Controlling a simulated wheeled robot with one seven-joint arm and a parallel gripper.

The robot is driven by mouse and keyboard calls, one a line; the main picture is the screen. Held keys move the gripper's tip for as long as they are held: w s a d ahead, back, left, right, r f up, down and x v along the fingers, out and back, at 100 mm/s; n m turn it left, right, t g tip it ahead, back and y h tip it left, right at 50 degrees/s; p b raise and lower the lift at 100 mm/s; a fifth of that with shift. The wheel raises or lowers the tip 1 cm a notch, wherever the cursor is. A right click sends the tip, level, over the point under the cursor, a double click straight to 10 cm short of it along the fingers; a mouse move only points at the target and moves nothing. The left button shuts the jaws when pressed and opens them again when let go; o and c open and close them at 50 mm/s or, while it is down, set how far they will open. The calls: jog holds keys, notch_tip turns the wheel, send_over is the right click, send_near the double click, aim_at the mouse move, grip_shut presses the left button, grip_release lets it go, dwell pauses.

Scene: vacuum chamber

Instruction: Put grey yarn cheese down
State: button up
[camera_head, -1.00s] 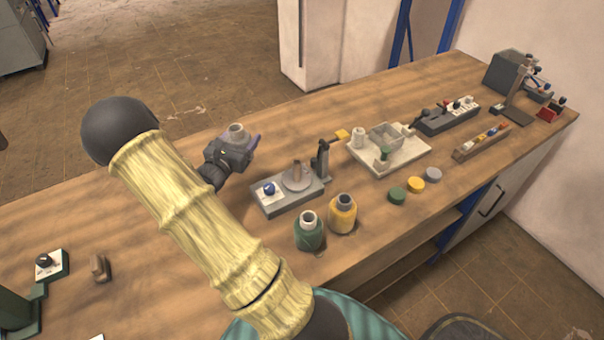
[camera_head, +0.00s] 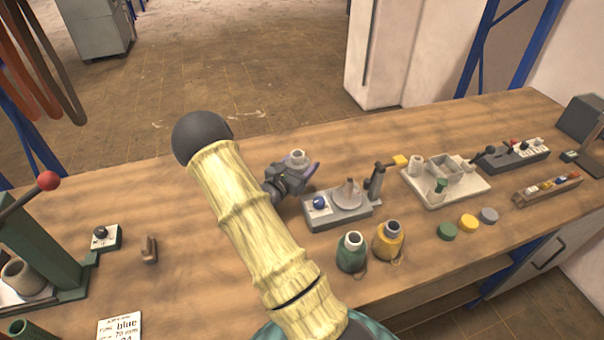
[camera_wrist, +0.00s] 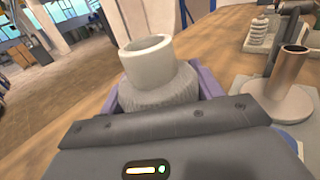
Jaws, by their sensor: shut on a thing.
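The grey yarn cheese (camera_wrist: 155,85) is in my gripper in the wrist view, upright, with its pale tube top showing. In the head view the grey yarn cheese (camera_head: 297,156) is small and partly hidden by the gripper. My gripper (camera_head: 298,168) is shut on it, near the bench's far edge, just behind and left of the grey device with a blue knob. The purple fingers (camera_wrist: 207,84) show on both sides of the yarn in the wrist view. I cannot tell whether the yarn touches the bench.
The grey device (camera_head: 340,208) with a spindle stands close to the gripper. A green yarn cheese (camera_head: 351,254) and a yellow one (camera_head: 388,242) stand in front of it. A white tray (camera_head: 440,195) is further right. The wooden bench (camera_head: 190,235) is mostly clear left of my arm.

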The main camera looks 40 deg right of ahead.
jog(key=shift+f, duration=0.1)
jog(key=shift+f, duration=1.95)
jog(key=shift+f, duration=0.15)
jog(key=o, duration=1)
jog(key=shift+o, duration=0.2)
jog(key=shift+a, duration=0.1)
jog(key=b+v, duration=0.2)
jog(key=v, duration=1)
